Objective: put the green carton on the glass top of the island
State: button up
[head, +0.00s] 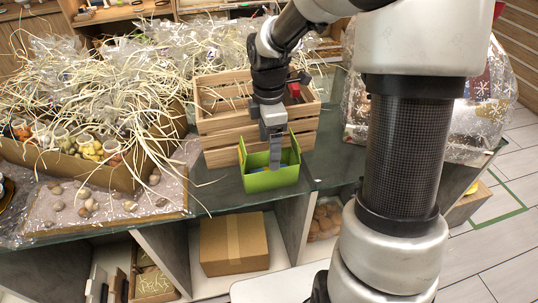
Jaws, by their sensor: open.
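The green carton (271,181) stands upright with its top open on the glass top (222,194) of the island, near the front edge. Its flaps stick up at the left and right. My gripper (275,158) points down over the carton's open top, its fingertips at or inside the opening. It is open. I cannot tell whether a finger touches the carton. Something bluish shows inside the carton, too small to make out.
A slatted wooden crate (222,140) stands right behind the carton. A box of straw and jars (100,176) and a tray with pebbles (125,208) are at left. A snowflake-patterned wrap (490,100) is at right. A cardboard box (234,244) sits on the shelf below.

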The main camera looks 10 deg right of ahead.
notch_tip(320, 180, up, 5)
jog(key=shift+r+p, duration=0.15)
jog(key=shift+p, duration=0.2)
